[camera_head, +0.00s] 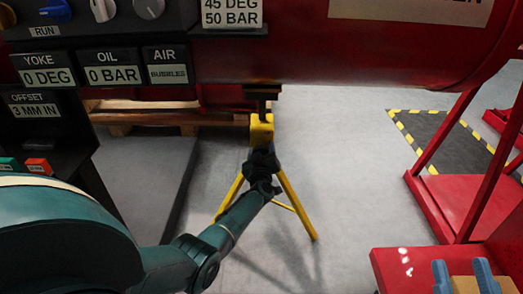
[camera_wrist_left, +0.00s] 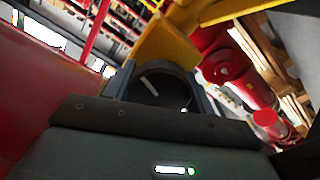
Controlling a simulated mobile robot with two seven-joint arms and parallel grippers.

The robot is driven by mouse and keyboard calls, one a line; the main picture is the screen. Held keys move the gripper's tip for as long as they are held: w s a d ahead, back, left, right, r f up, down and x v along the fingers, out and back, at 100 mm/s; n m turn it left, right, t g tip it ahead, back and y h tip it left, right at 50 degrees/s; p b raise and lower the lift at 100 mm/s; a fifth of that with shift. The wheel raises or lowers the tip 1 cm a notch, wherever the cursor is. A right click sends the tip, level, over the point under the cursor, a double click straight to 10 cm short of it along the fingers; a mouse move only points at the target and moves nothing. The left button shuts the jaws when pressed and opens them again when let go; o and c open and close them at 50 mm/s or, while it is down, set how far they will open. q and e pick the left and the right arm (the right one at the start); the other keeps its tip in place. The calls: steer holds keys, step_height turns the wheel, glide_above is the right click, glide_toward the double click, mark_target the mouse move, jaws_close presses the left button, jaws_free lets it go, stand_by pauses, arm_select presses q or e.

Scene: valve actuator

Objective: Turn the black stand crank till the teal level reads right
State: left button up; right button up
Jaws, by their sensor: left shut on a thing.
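The yellow stand (camera_head: 262,131) is a tripod under the large red cylinder, with its black top piece near the cylinder's underside. My left gripper (camera_head: 262,168) reaches in from the lower left and is at the stand's black crank, just below the yellow head. In the left wrist view the fingers (camera_wrist_left: 160,90) are closed around the dark round crank part (camera_wrist_left: 160,84), which bears a pale line, and the yellow stand (camera_wrist_left: 168,38) is right beyond it. Gripper and arm hide much of the crank in the head view. I cannot make out the teal level.
The black panel (camera_head: 112,20) with label plates is at the upper left. The red cylinder (camera_head: 390,52) spans the top. Grey floor (camera_head: 355,180) is clear beside the stand.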

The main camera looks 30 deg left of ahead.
arm_select(q)
steer(key=shift+r+m+p, duration=0.15)
steer(key=shift+m+p, duration=0.55)
steer(key=shift+m, duration=0.5)
steer(key=m+p, duration=0.1)
steer(key=m, duration=0.2)
steer(key=shift+m, duration=0.3)
steer(key=m+p, duration=0.1)
steer(key=m, duration=0.3)
steer(key=shift+m, duration=0.3)
arm_select(e)
steer(key=shift+s+f+m+g+h, duration=0.25)
steer(key=shift+f+h, duration=0.2)
steer(key=shift+f, duration=0.15)
steer(key=shift+s+f+m+g+h, duration=0.15)
steer(key=shift+f+m+g+h, duration=0.1)
steer(key=shift+f+h, duration=0.25)
steer(key=shift+d, duration=0.1)
steer(key=shift+f, duration=0.1)
arm_select(q)
steer(key=o, duration=1)
